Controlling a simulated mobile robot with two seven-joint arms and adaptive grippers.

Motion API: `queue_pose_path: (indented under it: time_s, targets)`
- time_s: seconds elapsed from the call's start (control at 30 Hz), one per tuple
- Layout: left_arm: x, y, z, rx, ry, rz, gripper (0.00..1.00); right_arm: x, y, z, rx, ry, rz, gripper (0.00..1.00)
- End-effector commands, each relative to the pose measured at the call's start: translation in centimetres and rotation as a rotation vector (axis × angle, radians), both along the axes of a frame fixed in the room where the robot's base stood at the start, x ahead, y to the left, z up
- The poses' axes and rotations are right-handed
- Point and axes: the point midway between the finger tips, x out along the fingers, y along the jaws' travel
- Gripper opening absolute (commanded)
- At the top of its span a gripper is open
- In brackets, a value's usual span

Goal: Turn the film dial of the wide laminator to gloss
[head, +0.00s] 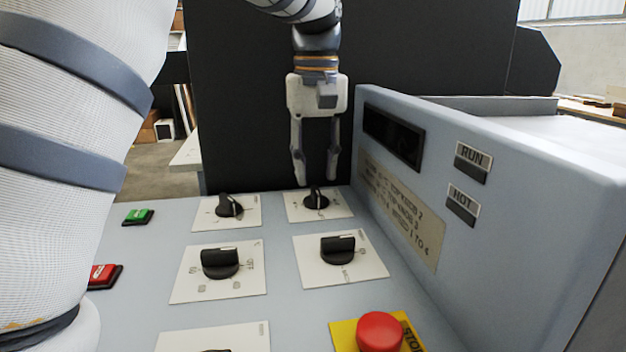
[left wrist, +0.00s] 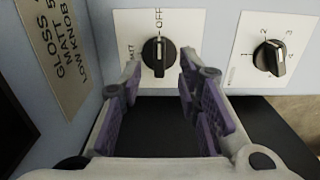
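My left gripper (head: 316,180) hangs fingers-down over the back right dial (head: 316,199) of the laminator's grey panel. Its two fingers are apart with nothing between them but a view of this dial. In the left wrist view the gripper (left wrist: 168,85) frames the same black dial (left wrist: 158,56), whose white mark points to OFF. Another label beside it is partly hidden by a finger. I cannot tell whether the fingers touch the knob. Other dials are at back left (head: 229,207), front left (head: 220,262) and front right (head: 338,249). Which one is the film dial is not legible. My right gripper is not in view.
The raised housing (head: 510,190) with a printed sign (head: 400,208) stands close right of the gripper. A red stop button (head: 380,332) is at the front. Green (head: 138,216) and red (head: 104,275) buttons are at left. A dark upright panel (head: 240,100) stands behind.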

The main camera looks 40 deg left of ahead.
Motion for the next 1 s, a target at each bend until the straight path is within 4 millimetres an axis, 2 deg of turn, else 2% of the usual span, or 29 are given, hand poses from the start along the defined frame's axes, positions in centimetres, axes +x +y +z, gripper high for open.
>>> queue_pose_path:
  time_s: [0.1,0.2,0.47,0.5,0.63,1.0]
  targets:
    - [-0.1,0.0,-2.0,-0.002,0.001,0.000,0.31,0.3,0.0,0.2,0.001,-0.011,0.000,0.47]
    - [0.0,0.0,-3.0,-0.001,0.000,0.000,0.31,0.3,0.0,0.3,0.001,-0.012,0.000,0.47]
    - [0.0,0.0,-3.4,-0.001,0.001,0.000,0.31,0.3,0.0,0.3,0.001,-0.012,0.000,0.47]
    - [0.0,0.0,-3.4,-0.001,0.001,0.000,0.29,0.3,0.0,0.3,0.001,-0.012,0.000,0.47]
    - [0.0,0.0,-3.4,-0.001,0.001,0.000,0.00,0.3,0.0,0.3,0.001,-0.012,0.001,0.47]
    - [0.0,0.0,-3.4,-0.001,0.000,-0.023,0.00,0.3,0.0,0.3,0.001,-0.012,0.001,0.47]
